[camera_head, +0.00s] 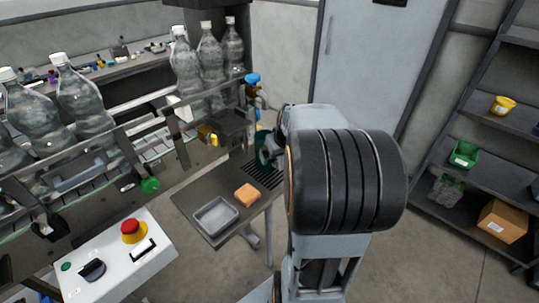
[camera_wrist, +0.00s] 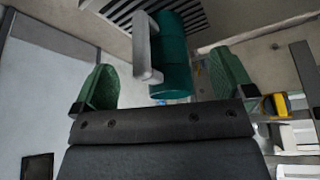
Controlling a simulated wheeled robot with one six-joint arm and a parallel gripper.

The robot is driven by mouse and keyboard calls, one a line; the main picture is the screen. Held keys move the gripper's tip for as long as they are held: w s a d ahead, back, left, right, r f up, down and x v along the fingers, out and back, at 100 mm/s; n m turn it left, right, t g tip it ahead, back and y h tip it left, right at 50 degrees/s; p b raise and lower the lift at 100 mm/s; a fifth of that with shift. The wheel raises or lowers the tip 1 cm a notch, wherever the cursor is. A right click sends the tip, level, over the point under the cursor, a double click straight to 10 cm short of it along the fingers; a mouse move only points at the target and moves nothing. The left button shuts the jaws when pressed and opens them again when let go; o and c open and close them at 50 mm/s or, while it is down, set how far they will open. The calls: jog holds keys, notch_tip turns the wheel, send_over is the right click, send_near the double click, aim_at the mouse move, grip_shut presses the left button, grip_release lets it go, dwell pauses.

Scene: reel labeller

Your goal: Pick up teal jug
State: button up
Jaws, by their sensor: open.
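The teal jug (camera_wrist: 174,62) has a pale grey handle (camera_wrist: 147,50) and is in the upper middle of the wrist view. My gripper (camera_wrist: 166,82) is open, with one green finger pad on each side of the picture. The jug shows between the pads, with clear gaps on both sides, and nothing is held. In the head view, the teal jug (camera_head: 262,149) is partly visible at the slatted end of the small table, left of my arm. My arm hides part of it, and the gripper's fingers cannot be made out there.
The small table (camera_head: 190,196) also holds a grey tray (camera_head: 214,216) and an orange sponge-like block (camera_head: 246,194). A conveyor with clear bottles (camera_head: 82,100) runs along the left, near a tap with a blue handle (camera_head: 252,79). Shelves (camera_head: 490,170) stand at the right.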

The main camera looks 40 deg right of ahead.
jog(key=w+d+f+p, duration=0.2)
jog(key=w, duration=0.7)
jog(key=shift+w+f+p, duration=0.25)
jog(key=shift+f+p, duration=0.1)
jog(key=shift+c, duration=0.4)
jog(key=c, duration=1.3)
jog(key=shift+r, duration=0.1)
jog(key=shift+c, duration=1)
